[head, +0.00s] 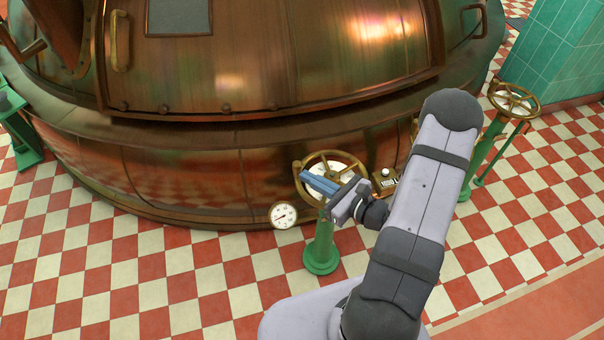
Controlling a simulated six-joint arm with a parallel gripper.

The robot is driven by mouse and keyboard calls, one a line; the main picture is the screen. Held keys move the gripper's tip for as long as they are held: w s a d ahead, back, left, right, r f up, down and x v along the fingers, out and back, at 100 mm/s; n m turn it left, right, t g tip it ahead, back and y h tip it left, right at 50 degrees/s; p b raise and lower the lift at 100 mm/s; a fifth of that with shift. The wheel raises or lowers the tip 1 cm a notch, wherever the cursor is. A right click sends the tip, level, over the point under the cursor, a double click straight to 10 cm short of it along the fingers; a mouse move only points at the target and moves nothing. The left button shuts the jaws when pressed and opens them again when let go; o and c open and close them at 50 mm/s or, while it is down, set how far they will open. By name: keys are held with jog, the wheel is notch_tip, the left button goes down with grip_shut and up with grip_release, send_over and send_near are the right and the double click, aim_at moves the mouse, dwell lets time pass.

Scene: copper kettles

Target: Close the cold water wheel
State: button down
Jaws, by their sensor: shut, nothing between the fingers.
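A brass handwheel (298,188) on a green stand (321,252) is in front of the copper kettle, near the middle of the head view. A second brass handwheel (536,101) on a green stand is at the right. No label is readable, so I cannot tell which one is the cold water wheel. My gripper (311,179) is shut and empty, with its blue-grey fingers over the nearer wheel. The fingers cover part of its rim and middle. I cannot tell whether they touch it.
The copper kettle (200,165) fills the back. A round white gauge (284,215) and a small counter box (387,183) are close to the nearer wheel. A green-tiled pillar (560,45) stands at the upper right. The checkered floor (150,265) at the front left is clear.

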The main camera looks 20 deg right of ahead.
jog(key=s+a+f+n+g+y+b, duration=0.1)
jog(key=s+a+n+g+y, duration=0.3)
jog(key=s+a+n+g, duration=0.65)
jog(key=s+a+f+n+g+y+b, duration=0.1)
jog(key=s+a+n+g+y, duration=0.2)
jog(key=s+a+n+g, duration=0.7)
jog(key=s+f+n+g+h+b, duration=0.1)
jog(key=s+f+n+g+h, duration=0.2)
jog(key=n, duration=0.6)
jog(key=s+f+n+g+h, duration=0.15)
jog(key=s+n+h, duration=0.3)
jog(key=n, duration=0.55)
jog(key=s+d+n+g+h+b, duration=0.2)
jog(key=s+d+n+g+h, duration=0.1)
jog(key=s+d+n+h, duration=0.45)
jog(key=w+d+n+t+h+b, duration=0.2)
jog(key=w+d+n+t+h, duration=0.15)
jog(key=d+h, duration=0.7)
jog(key=n+t+h+b, duration=0.15)
jog(key=n+t, duration=0.55)
jog(key=t, duration=1.8)
send_near(295, 173)
jog(key=b+x, duration=0.1)
jog(key=x, duration=0.5)
jog(key=shift+w+d+r, duration=0.1)
jog(key=shift+d, duration=0.1)
